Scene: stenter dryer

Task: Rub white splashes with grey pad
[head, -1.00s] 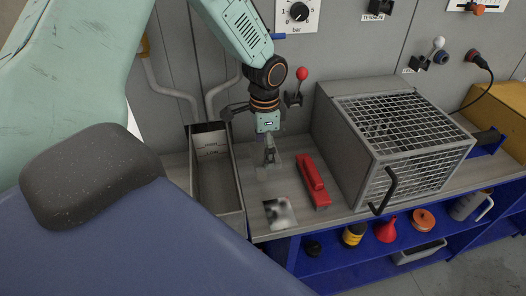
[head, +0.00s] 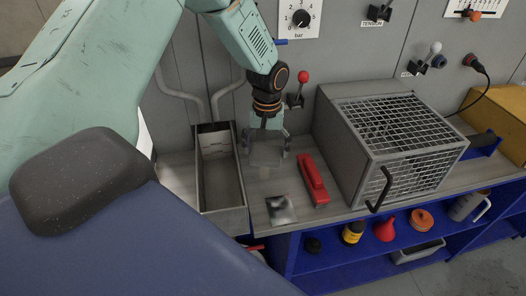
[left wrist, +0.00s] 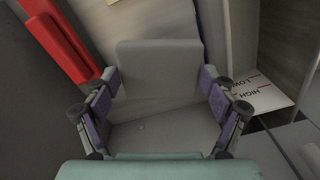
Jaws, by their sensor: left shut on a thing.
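My left gripper (head: 268,147) is over the bench top, between the open grey trough and the red-handled tool. In the left wrist view its two fingers (left wrist: 160,100) are spread and shut on the grey pad (left wrist: 160,68), a plain flat block between the fingertips. The pad also shows under the gripper in the head view (head: 265,157); I cannot tell whether it touches the bench. A lighter grey surface (left wrist: 160,133) with faint specks shows between the fingers. I cannot make out clear white splashes; the pad and fingers may hide them. My right gripper is not in view.
The open trough (head: 243,190) stands left of the gripper. The red-handled tool (head: 313,180) lies right, and a dark-and-white mottled plate (head: 280,209) lies in front. A wire-mesh box (head: 345,150) stands farther right. A red-knobbed lever (head: 302,77) is on the wall behind.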

